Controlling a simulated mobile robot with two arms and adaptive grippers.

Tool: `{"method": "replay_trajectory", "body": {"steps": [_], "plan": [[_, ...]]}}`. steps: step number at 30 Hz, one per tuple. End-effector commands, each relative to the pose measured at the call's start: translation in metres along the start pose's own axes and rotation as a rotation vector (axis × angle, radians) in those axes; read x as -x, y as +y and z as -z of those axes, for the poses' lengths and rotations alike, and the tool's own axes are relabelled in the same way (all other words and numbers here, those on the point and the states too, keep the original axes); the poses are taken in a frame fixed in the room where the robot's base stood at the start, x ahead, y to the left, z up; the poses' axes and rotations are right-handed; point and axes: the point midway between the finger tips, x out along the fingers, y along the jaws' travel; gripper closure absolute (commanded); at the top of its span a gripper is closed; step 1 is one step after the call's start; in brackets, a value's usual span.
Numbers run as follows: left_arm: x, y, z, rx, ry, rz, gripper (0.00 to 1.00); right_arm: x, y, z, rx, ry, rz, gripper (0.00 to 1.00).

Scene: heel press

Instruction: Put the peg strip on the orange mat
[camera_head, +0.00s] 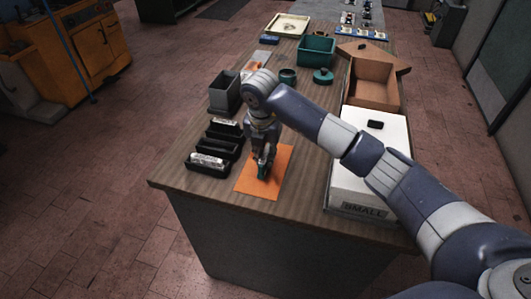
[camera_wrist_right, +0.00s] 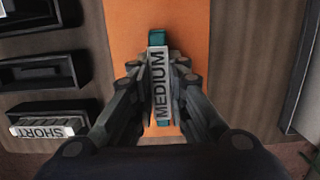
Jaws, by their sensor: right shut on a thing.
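The orange mat (camera_head: 277,181) lies flat near the front edge of the wooden table, and it fills the middle of the wrist view (camera_wrist_right: 125,45). My right gripper (camera_head: 263,168) points down over the mat. In the wrist view its fingers (camera_wrist_right: 160,85) are shut on a teal strip with a white label reading MEDIUM (camera_wrist_right: 159,85), which I take to be the peg strip. The strip is over the mat, lengthwise along it. Whether it touches the mat I cannot tell. Its pegs are not clear. My left gripper is not in view.
Black trays (camera_head: 217,149) stand left of the mat; the nearest holds a white-labelled piece reading SHORT (camera_wrist_right: 48,128). A white box marked SMALL (camera_head: 345,190) stands to the right. A grey bin (camera_head: 225,93), teal tub (camera_head: 316,49) and open cardboard box (camera_head: 372,83) stand farther back.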

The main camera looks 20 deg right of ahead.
Motion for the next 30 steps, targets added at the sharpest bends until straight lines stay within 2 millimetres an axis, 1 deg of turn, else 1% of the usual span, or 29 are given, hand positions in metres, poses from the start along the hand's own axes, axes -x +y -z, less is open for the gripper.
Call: {"method": "replay_trajectory", "body": {"steps": [2, 3, 4, 5, 14, 17, 19, 23, 28, 30], "plan": [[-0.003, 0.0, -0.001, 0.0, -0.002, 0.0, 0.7, -0.004, 0.0, 0.0, 0.0, 0.0, 0.0, 1.0], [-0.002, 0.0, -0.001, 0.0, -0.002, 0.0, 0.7, -0.002, 0.0, 0.0, 0.0, 0.0, 0.0, 0.76], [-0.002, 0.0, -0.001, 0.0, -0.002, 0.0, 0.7, -0.002, 0.0, 0.0, 0.0, 0.0, 0.0, 0.7], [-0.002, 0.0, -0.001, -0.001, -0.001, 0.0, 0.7, -0.002, 0.0, 0.0, 0.0, 0.0, 0.0, 0.65], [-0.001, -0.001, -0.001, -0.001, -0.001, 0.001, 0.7, -0.002, 0.0, 0.0, 0.0, 0.0, 0.0, 0.65], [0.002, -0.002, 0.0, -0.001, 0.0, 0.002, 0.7, 0.003, 0.0, -0.001, 0.0, 0.0, 0.0, 0.65], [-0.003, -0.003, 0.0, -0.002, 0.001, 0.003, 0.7, 0.008, 0.0, -0.001, 0.0, -0.002, -0.002, 0.65], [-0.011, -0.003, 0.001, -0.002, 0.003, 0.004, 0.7, 0.032, 0.001, -0.001, 0.001, -0.005, -0.003, 0.65], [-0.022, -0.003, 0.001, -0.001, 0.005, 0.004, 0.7, 0.072, 0.001, -0.001, 0.0, -0.006, -0.004, 0.65], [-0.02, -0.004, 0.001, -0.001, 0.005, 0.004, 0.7, 0.088, 0.0, -0.002, 0.001, -0.005, -0.001, 0.65]]}}
